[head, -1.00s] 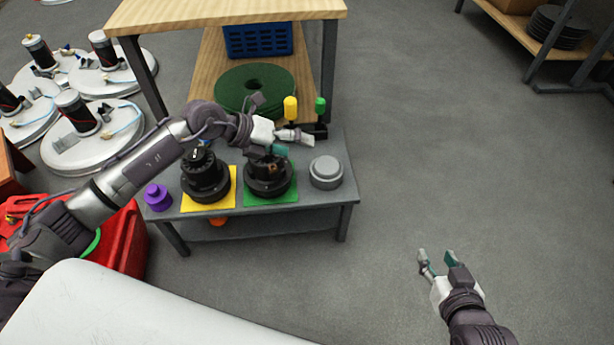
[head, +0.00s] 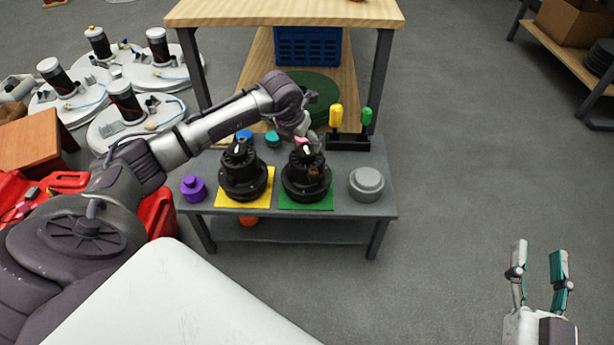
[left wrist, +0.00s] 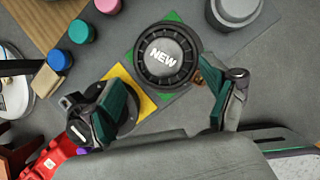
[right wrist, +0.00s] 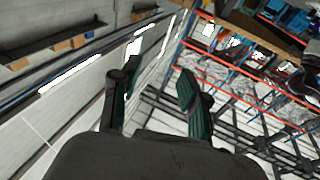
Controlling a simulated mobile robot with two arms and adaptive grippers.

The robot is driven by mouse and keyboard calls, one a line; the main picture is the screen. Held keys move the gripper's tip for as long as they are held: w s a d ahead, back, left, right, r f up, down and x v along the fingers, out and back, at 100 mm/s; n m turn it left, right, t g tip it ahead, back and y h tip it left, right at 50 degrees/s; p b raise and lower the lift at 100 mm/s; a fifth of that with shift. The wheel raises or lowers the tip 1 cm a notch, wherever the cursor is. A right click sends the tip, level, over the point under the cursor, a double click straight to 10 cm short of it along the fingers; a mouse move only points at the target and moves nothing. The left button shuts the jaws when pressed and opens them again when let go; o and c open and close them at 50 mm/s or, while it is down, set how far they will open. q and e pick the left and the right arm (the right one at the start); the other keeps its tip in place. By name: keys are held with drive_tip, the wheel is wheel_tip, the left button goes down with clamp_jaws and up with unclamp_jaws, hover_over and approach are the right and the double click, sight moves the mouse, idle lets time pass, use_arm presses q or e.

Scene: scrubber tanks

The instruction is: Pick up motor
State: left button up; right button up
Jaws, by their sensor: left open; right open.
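One black motor (head: 306,178) stands upright on a green mat (head: 287,206) on the grey bench. In the left wrist view its round top (left wrist: 166,55) reads "NEW". A second black motor (head: 242,175) stands on a yellow mat (head: 228,202) to its left; it also shows in the left wrist view (left wrist: 85,118). My left gripper (left wrist: 170,106) is open and empty, pointing down, above and behind the motor on green; in the head view its fingers are largely hidden. My right gripper (head: 538,252) is open and empty over the floor, right of the bench.
The grey bench (head: 345,208) also holds a purple knobbed piece (head: 193,188), a grey round piece (head: 366,183) and a black holder (head: 347,141) with yellow and green handles. A wooden shelf with a blue crate (head: 308,46) stands behind.

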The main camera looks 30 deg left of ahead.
sight(306, 151)
use_arm(q)
drive_tip(key=x, duration=0.1)
drive_tip(key=b+x, duration=0.1)
drive_tip(key=x, duration=0.1)
drive_tip(key=b+x, duration=0.1)
drive_tip(key=x, duration=0.1)
drive_tip(key=shift+d, duration=0.3)
drive_tip(key=shift+w+f, duration=0.1)
clamp_jaws()
use_arm(e)
drive_tip(key=s+r+t+y, duration=0.2)
drive_tip(key=s+r+t, duration=0.1)
drive_tip(key=r+t, duration=0.2)
wheel_tip(306, 151, up, 3)
drive_tip(key=shift+s+a+f+t, duration=0.1)
drive_tip(key=shift+s+a+t, duration=0.05)
drive_tip(key=shift+s+t, duration=0.15)
